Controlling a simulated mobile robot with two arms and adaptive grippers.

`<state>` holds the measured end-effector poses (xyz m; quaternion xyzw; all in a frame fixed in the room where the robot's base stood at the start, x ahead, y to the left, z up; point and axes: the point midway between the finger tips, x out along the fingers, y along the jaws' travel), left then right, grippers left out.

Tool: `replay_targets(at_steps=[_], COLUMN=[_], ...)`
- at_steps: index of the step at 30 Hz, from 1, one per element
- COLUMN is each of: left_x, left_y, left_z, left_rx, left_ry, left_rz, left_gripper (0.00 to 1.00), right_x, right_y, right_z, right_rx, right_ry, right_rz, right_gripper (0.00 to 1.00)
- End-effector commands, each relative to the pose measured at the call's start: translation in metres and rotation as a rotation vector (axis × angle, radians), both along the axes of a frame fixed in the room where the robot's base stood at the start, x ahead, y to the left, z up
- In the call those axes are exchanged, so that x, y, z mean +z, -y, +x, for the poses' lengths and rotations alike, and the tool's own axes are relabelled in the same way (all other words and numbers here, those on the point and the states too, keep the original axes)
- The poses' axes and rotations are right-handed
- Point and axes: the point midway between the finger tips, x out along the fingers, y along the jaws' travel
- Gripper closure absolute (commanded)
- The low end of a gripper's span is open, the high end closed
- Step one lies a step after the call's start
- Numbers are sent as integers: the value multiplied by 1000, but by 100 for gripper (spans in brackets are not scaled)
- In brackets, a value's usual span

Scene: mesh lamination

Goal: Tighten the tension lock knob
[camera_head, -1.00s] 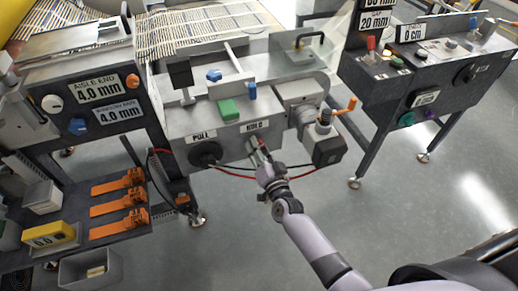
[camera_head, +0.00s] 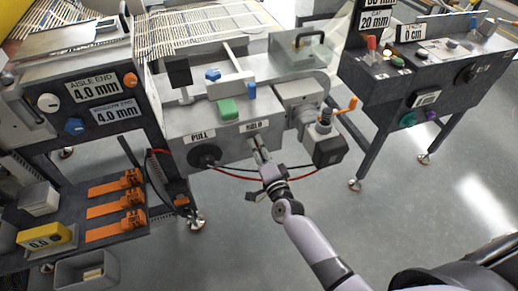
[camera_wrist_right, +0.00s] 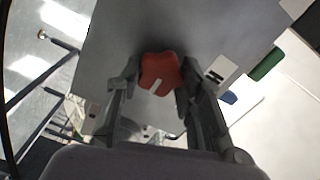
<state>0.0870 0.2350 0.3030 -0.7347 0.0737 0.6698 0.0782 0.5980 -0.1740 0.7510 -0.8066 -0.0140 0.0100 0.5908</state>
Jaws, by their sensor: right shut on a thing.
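The knob is a red, lobed knob (camera_wrist_right: 160,72) with a pale stripe, on the grey front face of the machine, shown in the right wrist view. My right gripper (camera_wrist_right: 156,82) has one finger on each side of it and is shut on it. In the head view my right gripper (camera_head: 258,147) reaches the panel just below the HOLD label (camera_head: 254,126), and the knob is hidden there by the fingers. My left gripper is not in view.
A black PULL knob (camera_head: 205,156) is left of my right gripper. A dark motor block (camera_head: 329,151) and an orange-handled crank (camera_head: 350,104) are to the right. Red and black cables hang below the panel. A green block (camera_head: 227,109) sits above.

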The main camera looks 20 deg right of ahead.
Motion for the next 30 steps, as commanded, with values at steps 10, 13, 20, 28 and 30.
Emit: replay_targets(at_steps=[10,13,20,28,30], left_x=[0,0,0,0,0], left_y=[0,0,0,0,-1], left_z=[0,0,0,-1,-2], left_rx=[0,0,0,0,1], left_ry=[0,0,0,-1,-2], left_rz=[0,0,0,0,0], left_gripper=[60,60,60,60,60], right_x=[-1,-1,-1,0,0], right_y=[0,0,0,0,0], right_z=[0,0,0,0,-1], right_rx=[-1,-1,0,0,0], right_ry=[-2,-2,-1,-1,-1], right_rz=[11,11,9,7,7], right_gripper=[93,63,47,45,45])
